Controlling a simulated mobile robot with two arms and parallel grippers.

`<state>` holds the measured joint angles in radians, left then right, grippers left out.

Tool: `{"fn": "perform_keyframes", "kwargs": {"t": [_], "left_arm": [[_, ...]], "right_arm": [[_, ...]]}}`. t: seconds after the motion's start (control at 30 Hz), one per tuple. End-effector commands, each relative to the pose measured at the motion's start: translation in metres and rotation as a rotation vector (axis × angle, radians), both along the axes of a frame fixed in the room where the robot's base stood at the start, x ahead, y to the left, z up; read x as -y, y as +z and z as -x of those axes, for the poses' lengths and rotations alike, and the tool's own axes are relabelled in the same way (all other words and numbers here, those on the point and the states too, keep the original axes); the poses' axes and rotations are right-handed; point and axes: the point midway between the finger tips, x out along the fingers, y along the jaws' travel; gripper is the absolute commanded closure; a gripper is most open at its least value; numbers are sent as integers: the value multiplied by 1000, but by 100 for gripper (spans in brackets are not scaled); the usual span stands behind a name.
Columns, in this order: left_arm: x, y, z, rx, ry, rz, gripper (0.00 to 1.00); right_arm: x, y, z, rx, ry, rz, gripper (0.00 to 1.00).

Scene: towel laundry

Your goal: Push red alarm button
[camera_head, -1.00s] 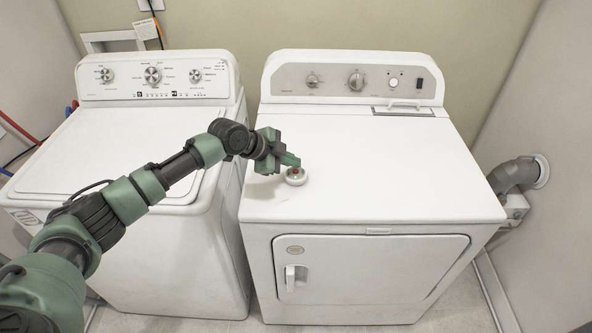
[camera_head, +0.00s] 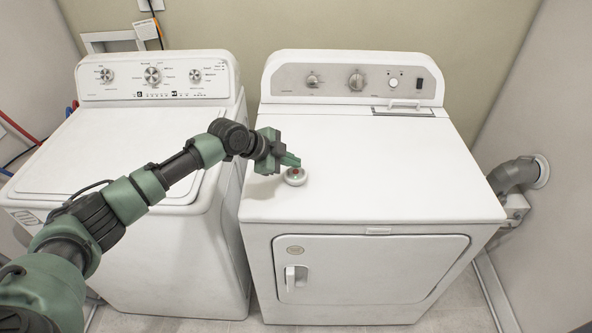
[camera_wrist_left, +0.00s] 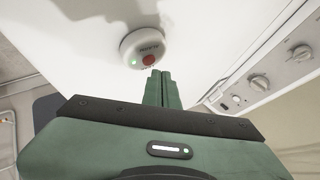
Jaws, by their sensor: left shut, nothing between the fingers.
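The alarm button is a small round white unit (camera_head: 295,177) with a red centre, on the front left part of the dryer's top. In the left wrist view the white unit (camera_wrist_left: 135,45) shows its red button (camera_wrist_left: 148,60) and a small lit green light. My left gripper (camera_head: 292,160) is shut and empty, with its green fingertips just above and behind the unit in the head view. In the left wrist view the closed fingertips (camera_wrist_left: 160,74) appear just below the red button. Whether they touch it I cannot tell. My right gripper is not in view.
The white dryer (camera_head: 390,165) has a clear top to the right of the unit. A white washer (camera_head: 110,150) stands to the left, under my left arm, with a narrow gap between the machines. A grey vent duct (camera_head: 515,175) is at the right wall.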

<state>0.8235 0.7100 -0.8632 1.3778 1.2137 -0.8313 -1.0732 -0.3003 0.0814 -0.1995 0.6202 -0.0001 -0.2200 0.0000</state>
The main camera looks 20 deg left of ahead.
Motion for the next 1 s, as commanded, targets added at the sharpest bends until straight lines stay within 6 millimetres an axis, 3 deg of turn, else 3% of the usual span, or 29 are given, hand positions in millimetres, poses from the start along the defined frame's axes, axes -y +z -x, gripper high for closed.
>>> {"fn": "perform_keyframes", "kwargs": {"t": [1.0], "left_arm": [[0, -9, 0, 0, 0, 0, 100]], "right_arm": [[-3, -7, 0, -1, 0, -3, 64]]}}
